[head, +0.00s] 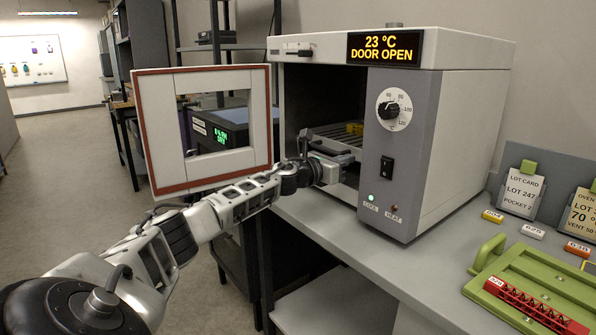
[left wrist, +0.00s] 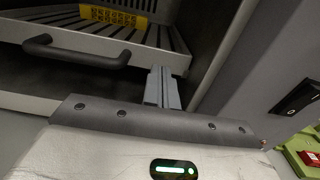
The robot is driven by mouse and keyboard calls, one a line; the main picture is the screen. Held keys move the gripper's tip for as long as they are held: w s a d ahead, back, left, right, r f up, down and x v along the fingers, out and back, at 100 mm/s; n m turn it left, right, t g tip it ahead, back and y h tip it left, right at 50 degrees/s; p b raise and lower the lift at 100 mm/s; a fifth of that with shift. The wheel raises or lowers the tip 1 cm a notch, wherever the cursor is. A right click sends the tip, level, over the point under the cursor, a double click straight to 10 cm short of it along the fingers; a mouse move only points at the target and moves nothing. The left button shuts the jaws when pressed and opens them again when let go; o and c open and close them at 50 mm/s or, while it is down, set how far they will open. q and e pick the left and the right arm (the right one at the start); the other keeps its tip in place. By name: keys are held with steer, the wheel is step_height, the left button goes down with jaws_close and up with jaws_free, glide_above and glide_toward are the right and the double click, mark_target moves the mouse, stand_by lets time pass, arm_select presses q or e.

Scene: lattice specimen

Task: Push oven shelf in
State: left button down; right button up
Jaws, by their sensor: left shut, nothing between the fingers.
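The oven (head: 440,150) stands on the bench, its door (head: 160,130) swung open to the left. Its display reads 23 °C, DOOR OPEN. The slatted oven shelf (head: 330,141) is in the chamber with a yellow lattice piece (head: 355,128) on it. In the left wrist view the shelf's front rail (left wrist: 120,48) carries a black handle (left wrist: 75,50), and the yellow piece (left wrist: 114,16) lies farther back. My left gripper (left wrist: 166,82) is shut and empty, its fingertips at the front rail, right of the handle; I cannot tell whether they touch. My right gripper is not in view.
A green tray (head: 497,263) with a handle and a red lattice piece (head: 535,305) lies on the bench (head: 375,245) at right. Lot cards (head: 521,193) stand behind it. The oven's control panel wall (left wrist: 240,75) is close on the right of my left gripper.

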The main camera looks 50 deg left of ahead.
arm_select(q)
steer(key=s+b, duration=0.5)
steer(key=s, duration=0.4)
steer(key=shift+s+a+f+b, duration=0.15)
steer(key=shift+s+f+b, duration=0.05)
steer(key=shift+s+b, duration=0.15)
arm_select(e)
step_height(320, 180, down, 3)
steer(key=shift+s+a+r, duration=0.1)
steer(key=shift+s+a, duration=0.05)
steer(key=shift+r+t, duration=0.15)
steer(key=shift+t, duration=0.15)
